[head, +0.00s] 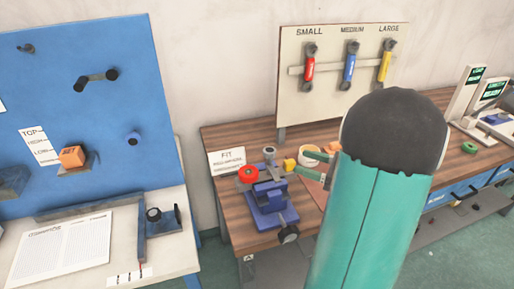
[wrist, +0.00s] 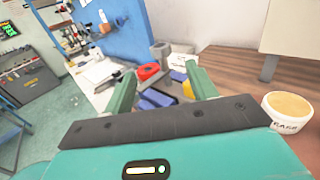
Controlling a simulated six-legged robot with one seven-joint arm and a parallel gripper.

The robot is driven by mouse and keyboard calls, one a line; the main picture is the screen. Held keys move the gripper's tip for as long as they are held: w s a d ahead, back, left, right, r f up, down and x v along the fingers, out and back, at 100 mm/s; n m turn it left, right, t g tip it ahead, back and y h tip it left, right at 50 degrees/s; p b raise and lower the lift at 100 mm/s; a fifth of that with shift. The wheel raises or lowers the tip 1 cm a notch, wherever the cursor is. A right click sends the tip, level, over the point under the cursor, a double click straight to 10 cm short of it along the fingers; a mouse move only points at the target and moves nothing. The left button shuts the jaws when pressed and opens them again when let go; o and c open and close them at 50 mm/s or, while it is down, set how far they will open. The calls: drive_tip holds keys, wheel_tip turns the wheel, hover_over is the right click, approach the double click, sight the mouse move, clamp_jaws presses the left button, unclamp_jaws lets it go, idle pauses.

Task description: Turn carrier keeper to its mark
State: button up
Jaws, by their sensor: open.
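A blue fixture (head: 270,200) stands on the wooden bench, with a red round part (head: 249,174) at its left, a grey post (head: 269,154) behind and a yellow piece (head: 290,165) at its right. I cannot tell which part is the carrier keeper, and no mark is legible. My gripper (wrist: 160,68) is open. In the wrist view the red part (wrist: 148,71), the blue fixture (wrist: 156,99) and the yellow piece (wrist: 178,76) show between its green fingers, beyond the tips. In the head view my arm hides part of the gripper and the bench.
A tub (wrist: 289,112) stands close to my gripper's right in the wrist view. A FIT card (head: 227,161) stands at the bench's left. A tool board (head: 335,85) with three coloured wrenches rises behind. A blue panel (head: 80,110) over a white table stands at the left.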

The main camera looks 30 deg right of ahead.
sight(264, 150)
drive_tip(key=x, duration=1.3)
drive_tip(key=shift+w, duration=0.1)
clamp_jaws()
